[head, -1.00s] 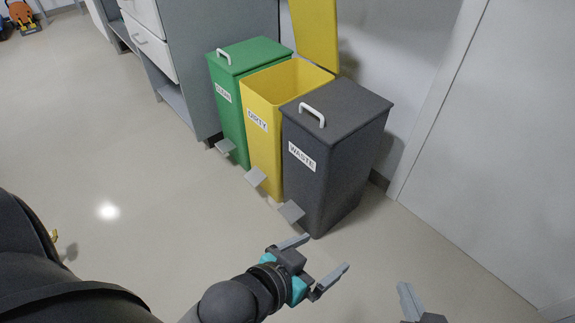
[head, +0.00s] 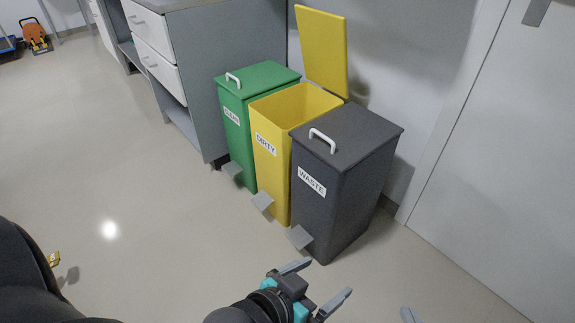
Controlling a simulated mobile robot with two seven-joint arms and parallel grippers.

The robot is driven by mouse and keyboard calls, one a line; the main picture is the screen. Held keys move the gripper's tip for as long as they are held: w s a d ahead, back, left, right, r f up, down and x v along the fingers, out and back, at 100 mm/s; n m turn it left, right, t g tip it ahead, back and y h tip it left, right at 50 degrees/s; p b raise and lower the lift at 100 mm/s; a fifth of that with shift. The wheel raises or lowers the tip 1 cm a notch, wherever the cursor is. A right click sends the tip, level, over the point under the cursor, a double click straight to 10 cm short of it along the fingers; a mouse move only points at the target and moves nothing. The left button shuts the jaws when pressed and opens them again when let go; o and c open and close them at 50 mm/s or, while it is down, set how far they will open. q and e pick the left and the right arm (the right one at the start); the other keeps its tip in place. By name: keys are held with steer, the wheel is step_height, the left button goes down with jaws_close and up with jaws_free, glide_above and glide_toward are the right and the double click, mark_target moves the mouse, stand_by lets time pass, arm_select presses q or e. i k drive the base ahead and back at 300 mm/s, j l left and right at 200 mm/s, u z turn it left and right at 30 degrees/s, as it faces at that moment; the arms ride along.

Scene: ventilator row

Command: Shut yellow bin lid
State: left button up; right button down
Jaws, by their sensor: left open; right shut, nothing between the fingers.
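The yellow bin (head: 268,170), labelled DIRTY, stands between two other bins with its top open. Its yellow lid (head: 322,50) stands raised at the back, leaning against or close to the wall. My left gripper (head: 322,281) is at the bottom of the view, in front of the bins and apart from them, with its fingers spread and empty.
A green bin (head: 262,80) labelled CLEAN and a dark grey bin (head: 345,190) labelled WASTE flank the yellow one, both lids down. Each bin has a front pedal. A grey cabinet (head: 225,50) stands behind left, a door (head: 500,150) at right.

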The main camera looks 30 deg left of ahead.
mark_target(322, 35)
steer(key=j, duration=0.4)
steer(key=i+j+u, duration=0.1)
steer(key=j, duration=0.3)
steer(key=i+j, duration=0.15)
steer(key=j, duration=0.25)
steer(key=j+u, duration=0.15)
steer(key=j, duration=0.25)
steer(key=l+u, duration=0.1)
steer(key=u, duration=0.35)
steer(key=i+l+u, duration=0.1)
steer(key=u, duration=0.35)
